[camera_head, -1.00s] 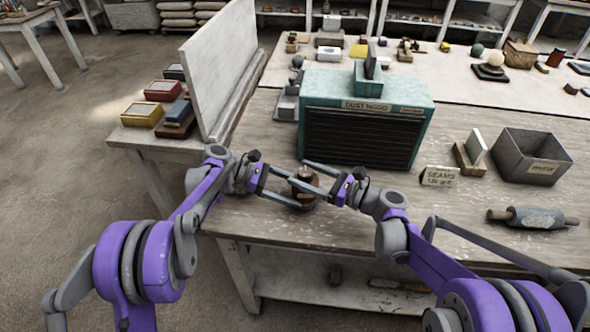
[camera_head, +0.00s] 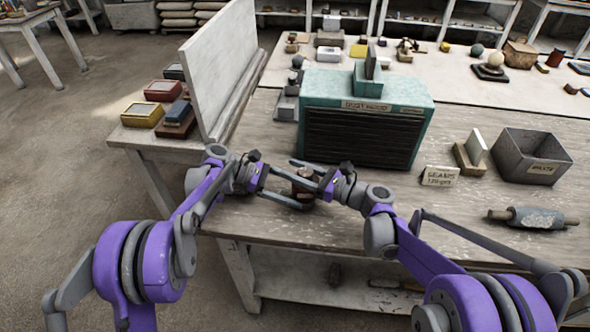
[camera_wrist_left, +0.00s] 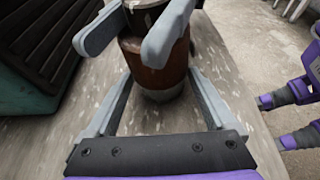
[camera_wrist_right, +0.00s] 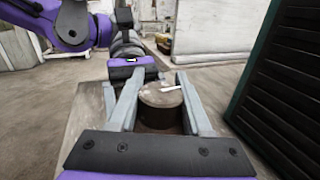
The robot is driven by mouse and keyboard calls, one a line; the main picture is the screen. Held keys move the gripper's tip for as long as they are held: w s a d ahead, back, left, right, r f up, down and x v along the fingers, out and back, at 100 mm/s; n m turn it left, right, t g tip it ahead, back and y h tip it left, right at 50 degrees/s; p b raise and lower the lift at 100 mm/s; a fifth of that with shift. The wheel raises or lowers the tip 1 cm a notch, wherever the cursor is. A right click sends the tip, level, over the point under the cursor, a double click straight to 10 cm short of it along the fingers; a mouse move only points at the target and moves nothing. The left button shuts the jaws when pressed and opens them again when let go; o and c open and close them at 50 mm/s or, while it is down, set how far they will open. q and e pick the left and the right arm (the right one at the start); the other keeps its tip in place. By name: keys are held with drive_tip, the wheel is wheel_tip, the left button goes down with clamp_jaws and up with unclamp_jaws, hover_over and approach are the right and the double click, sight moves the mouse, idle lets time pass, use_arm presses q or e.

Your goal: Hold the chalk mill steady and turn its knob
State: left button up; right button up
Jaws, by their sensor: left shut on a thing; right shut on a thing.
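The chalk mill (camera_head: 305,189) is a small upright reddish-brown cylinder near the bench's front edge. In the left wrist view its brown body (camera_wrist_left: 158,72) has a grey foot on the bench and a dark upper part. My left gripper (camera_head: 302,195) is shut on the body, low down, from the left. My right gripper (camera_head: 297,172) comes in from the right, above it, shut on the upper part. In the right wrist view the mill's round brown top, the knob (camera_wrist_right: 158,98), sits between my right fingers, with a pale strip on it. The fingers hide parts of the mill.
A teal louvred box (camera_head: 318,90) stands just behind the mill. A small sign (camera_head: 439,176), a grey bin (camera_head: 540,140) and a rolling pin (camera_head: 532,217) are to the right. A white upright panel (camera_head: 222,65) is at the left.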

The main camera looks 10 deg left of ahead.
drive_tip(key=shift+w+d+m+t+h, duration=0.1)
drive_tip(key=shift+w+m+t+h, duration=0.1)
drive_tip(key=shift+m+t+h, duration=0.8)
clamp_jaws()
drive_tip(key=shift+y, duration=0.5)
drive_tip(key=o, duration=1.2)
unclamp_jaws()
drive_tip(key=shift+o, duration=0.2)
drive_tip(key=v, duration=1.2)
drive_tip(key=shift+s, duration=0.1)
use_arm(q)
drive_tip(key=o, duration=1)
drive_tip(key=shift+c, duration=0.2)
